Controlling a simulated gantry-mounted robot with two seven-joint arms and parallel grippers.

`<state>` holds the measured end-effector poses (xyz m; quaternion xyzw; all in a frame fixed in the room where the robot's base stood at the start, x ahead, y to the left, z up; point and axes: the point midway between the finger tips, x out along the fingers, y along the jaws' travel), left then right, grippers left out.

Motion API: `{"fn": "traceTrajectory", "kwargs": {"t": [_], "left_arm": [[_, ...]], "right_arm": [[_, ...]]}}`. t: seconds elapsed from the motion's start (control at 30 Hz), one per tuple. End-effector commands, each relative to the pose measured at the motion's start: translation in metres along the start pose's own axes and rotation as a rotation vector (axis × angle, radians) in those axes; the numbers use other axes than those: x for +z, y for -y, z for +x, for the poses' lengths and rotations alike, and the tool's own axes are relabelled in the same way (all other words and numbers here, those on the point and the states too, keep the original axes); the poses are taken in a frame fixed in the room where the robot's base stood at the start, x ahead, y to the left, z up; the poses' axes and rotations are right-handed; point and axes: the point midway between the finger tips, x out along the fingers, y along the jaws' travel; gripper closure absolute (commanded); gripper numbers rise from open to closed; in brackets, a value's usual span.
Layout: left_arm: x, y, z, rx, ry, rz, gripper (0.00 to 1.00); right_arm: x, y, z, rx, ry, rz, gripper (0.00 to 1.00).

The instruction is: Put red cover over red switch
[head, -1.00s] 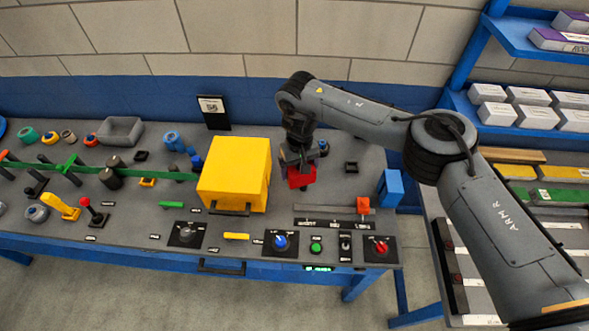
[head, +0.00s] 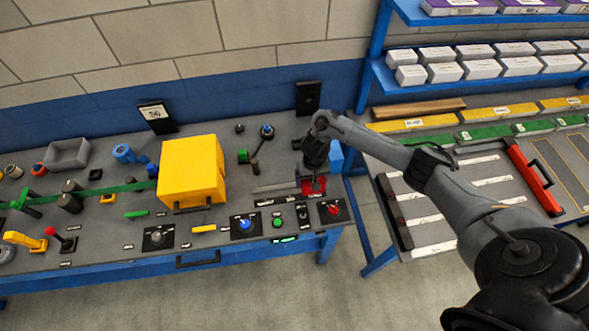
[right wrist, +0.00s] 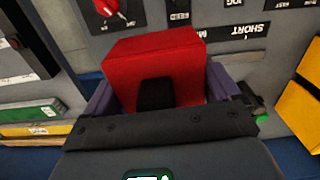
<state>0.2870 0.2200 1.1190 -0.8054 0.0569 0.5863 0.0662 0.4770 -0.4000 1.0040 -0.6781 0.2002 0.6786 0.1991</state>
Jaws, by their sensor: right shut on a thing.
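The red cover (head: 314,187) is a box-shaped red piece, held by my right gripper (right wrist: 162,88) above the right end of the panel. In the right wrist view the cover (right wrist: 155,52) sits between the purple fingers, with a black handle on its near side. The red switch (head: 333,209) is a red knob on a dark plate just right of and in front of the cover in the head view. The switch (right wrist: 106,5) also shows at the top of the right wrist view, apart from the cover. My left gripper is out of view.
A yellow box (head: 190,172) stands left of the held cover. A blue switch (head: 244,225), a green button (head: 277,222) and a black switch (head: 302,213) line the front edge. A blue block (head: 336,157) is behind my right gripper, partly hidden.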

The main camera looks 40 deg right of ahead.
Motion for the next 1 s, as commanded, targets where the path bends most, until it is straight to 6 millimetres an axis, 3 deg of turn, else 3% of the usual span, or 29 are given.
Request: {"fn": "traceTrajectory", "kwargs": {"t": [0.1,0.33,0.6,1.0], "left_arm": [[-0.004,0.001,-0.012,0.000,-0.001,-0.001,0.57],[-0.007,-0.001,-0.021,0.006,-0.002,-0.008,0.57],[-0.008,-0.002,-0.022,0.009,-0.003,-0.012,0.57],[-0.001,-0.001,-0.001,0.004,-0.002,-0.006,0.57]], "right_arm": [[0.020,-0.032,0.009,0.008,0.004,0.022,0.43],[0.052,-0.065,0.028,0.004,0.003,0.036,0.43],[0.070,-0.077,0.039,-0.001,0.001,0.037,0.43],[0.071,-0.077,0.055,-0.002,0.000,0.037,0.43]]}}
